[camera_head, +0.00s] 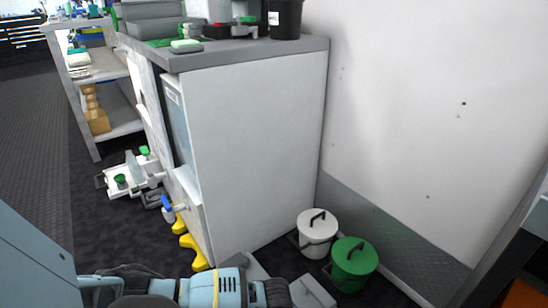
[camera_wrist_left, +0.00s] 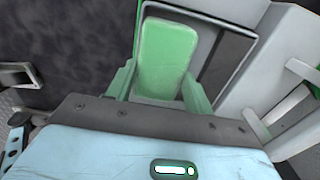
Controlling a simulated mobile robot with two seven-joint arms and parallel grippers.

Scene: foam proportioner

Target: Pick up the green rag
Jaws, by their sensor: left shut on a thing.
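My left gripper (camera_wrist_left: 160,75) shows in the left wrist view, with a green finger on each side. It is shut on a pale green, block-like piece, which I take to be the green rag (camera_wrist_left: 166,48). The piece stands up between the fingers, and its lower end is hidden by the gripper's dark front edge. In the head view a light blue arm link of mine crosses the bottom, but I cannot make out the left gripper's fingers there. My right gripper is in neither view.
A grey cabinet (camera_head: 255,145) stands in the middle, with a small green-and-white block (camera_head: 186,46) and a black container (camera_head: 286,18) on top. A white bucket (camera_head: 317,240) and a green bucket (camera_head: 352,262) stand by the wall. Shelving (camera_head: 120,130) is at the left. Dark floor (camera_head: 90,235) lies open at left.

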